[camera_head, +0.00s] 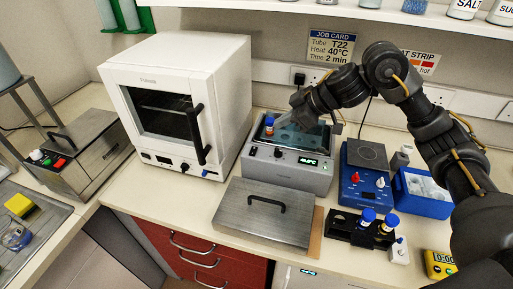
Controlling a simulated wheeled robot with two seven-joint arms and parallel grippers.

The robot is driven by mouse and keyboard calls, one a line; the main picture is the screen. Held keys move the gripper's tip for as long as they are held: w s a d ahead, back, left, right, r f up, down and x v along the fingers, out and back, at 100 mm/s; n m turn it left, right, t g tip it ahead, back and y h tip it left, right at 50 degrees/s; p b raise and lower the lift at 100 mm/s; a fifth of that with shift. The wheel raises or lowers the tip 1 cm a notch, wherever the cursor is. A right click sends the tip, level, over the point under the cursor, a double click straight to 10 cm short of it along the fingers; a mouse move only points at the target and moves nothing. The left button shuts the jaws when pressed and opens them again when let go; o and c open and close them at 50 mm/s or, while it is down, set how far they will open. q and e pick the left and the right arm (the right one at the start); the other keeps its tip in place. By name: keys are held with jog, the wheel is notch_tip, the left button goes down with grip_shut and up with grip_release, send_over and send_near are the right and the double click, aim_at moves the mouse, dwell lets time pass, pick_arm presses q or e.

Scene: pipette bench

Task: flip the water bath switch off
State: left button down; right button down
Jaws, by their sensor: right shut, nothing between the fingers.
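The water bath (287,176) is the grey unit in the middle of the bench, with its top open and a lit green display (307,162) on its front. A small dark control (278,153) sits on the front panel left of the display; I cannot tell its position. A blue-capped tube (269,124) stands at the bath's left side. My right gripper (284,122) is shut and empty over the bath, close to the tube; its arm comes in from the right and hides part of the bath's back. My left gripper is not in view.
The metal lid (245,218) with a black handle lies in front of the bath. A white oven (223,110) stands to the left. A blue hot plate (350,190), a black rack (345,233) with blue-capped tubes and a yellow timer (438,264) are to the right.

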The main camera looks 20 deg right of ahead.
jog(key=p, duration=0.2)
send_over(253, 151)
jog(key=d, duration=0.2)
jog(key=f, duration=0.6)
jog(key=shift+s+a+f, duration=0.2)
jog(key=shift+s+f, duration=0.15)
jog(key=shift+w+f+p, duration=0.2)
jog(key=shift+f+p, duration=0.25)
jog(key=shift+f, duration=0.8)
jog(key=shift+d+f, duration=0.15)
jog(key=shift+f, duration=0.7)
jog(key=shift+w, duration=0.1)
